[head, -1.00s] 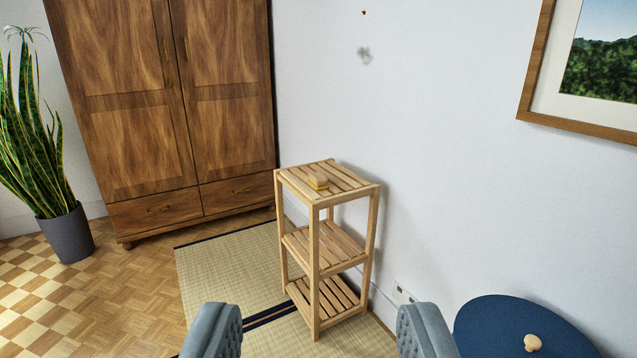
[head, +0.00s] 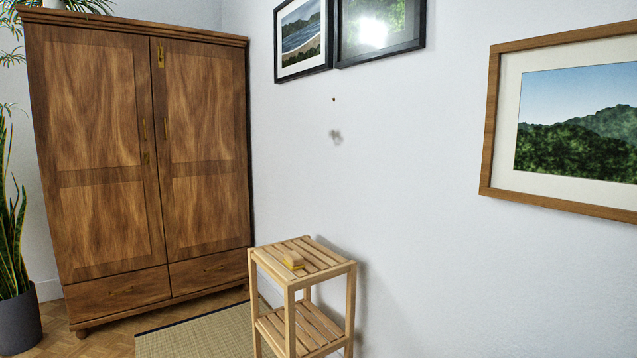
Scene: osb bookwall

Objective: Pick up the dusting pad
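A brown wardrobe (head: 110,200) stands at the left behind the stand, with a potted plant (head: 15,325) beside it. A white wall runs close behind the stand, with a wood-framed picture (head: 487,140) at right. A straw mat (head: 190,338) lies on the floor.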

